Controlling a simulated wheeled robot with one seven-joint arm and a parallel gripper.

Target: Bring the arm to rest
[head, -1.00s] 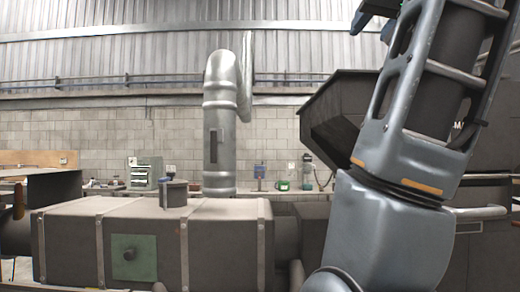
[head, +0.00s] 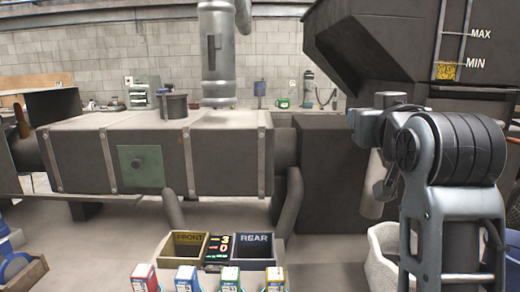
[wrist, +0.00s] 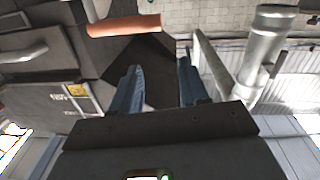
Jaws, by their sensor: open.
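My arm (head: 455,190) stands folded at the right of the head view, its rounded joint in front of the dark hopper. My gripper (wrist: 158,70) shows in the wrist view with its two blue fingers spread apart and nothing between them. In the head view I cannot make out its fingertips. The wrist view is tilted and looks past the fingers toward the dark hopper, a brown-orange bar (wrist: 124,26) and the metal pipe.
A dark hopper (head: 375,45) marked MAX and MIN stands behind my arm. A long dark duct (head: 85,158) and a silver pipe (head: 216,60) are at left and centre. Low down are bins marked FRONT (head: 188,238) and REAR (head: 255,238), several small boxes (head: 187,279) and a white basket (head: 382,262).

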